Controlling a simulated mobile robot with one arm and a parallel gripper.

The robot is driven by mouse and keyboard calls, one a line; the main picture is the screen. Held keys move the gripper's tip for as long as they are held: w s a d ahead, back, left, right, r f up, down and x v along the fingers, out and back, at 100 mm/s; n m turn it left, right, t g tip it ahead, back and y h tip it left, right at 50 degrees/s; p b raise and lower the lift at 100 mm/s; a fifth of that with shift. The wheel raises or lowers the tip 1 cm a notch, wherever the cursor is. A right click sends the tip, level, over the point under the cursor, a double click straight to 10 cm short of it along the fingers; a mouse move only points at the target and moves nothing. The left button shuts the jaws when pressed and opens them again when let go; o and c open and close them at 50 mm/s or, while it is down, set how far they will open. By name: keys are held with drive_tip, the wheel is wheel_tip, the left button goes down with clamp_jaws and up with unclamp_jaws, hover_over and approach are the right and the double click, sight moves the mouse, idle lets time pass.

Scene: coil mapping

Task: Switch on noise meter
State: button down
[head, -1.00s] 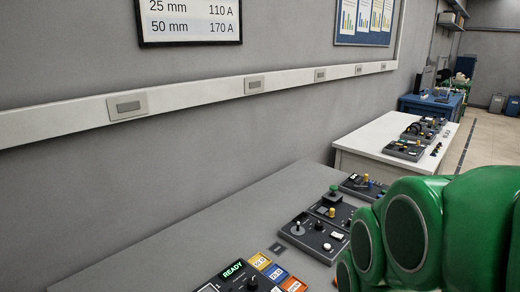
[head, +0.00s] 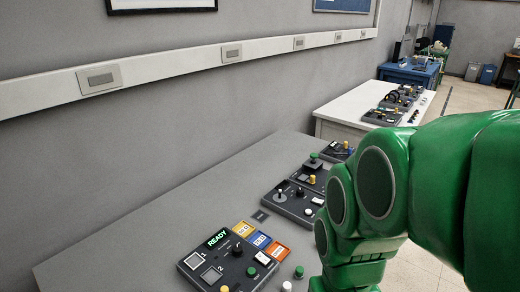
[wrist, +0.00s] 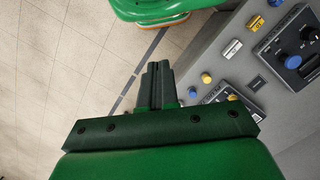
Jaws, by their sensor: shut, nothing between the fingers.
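No label naming a noise meter is readable in either view. In the head view a dark control panel (head: 227,262) with a lit "READY" display, two square windows and a black knob lies on the grey bench. A second dark panel (head: 293,205) with a lever lies behind it. In the wrist view my gripper (wrist: 157,72) is shut and empty, with its fingers over the floor beside the bench. A panel with a black knob and a blue knob (wrist: 292,61) is to its right, apart from it. The gripper's fingertips are hidden in the head view.
The grey bench (head: 150,225) runs along the wall, with a white table (head: 345,128) beyond it. Orange, blue and yellow tiles (head: 261,240) lie by the READY panel. Loose knobs, including a blue one (wrist: 205,78), lie near the bench edge. Tiled floor is open at left in the wrist view.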

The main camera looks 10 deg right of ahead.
drive_tip(key=w+d+r+m, duration=0.2)
drive_tip(key=w+r+m, duration=0.1)
drive_tip(key=w, duration=0.6)
drive_tip(key=w+d+r+m, duration=0.1)
drive_tip(key=w+r+m, duration=0.25)
drive_tip(key=w, duration=0.65)
drive_tip(key=m+h, duration=0.1)
drive_tip(key=m, duration=1.9)
hover_over(321, 201)
drive_tip(key=w+a, duration=0.2)
wheel_tip(321, 201, down, 14)
drive_tip(key=shift+s+t, duration=0.2)
drive_tip(key=shift+t, duration=0.1)
drive_tip(key=shift+d+f, duration=0.1)
drive_tip(key=shift+f, duration=0.05)
drive_tip(key=f, duration=0.4)
drive_tip(key=s+d+f, duration=0.1)
drive_tip(key=f, duration=0.8)
drive_tip(key=shift+s+d+f, duration=0.25)
drive_tip(key=shift+s+f, duration=0.05)
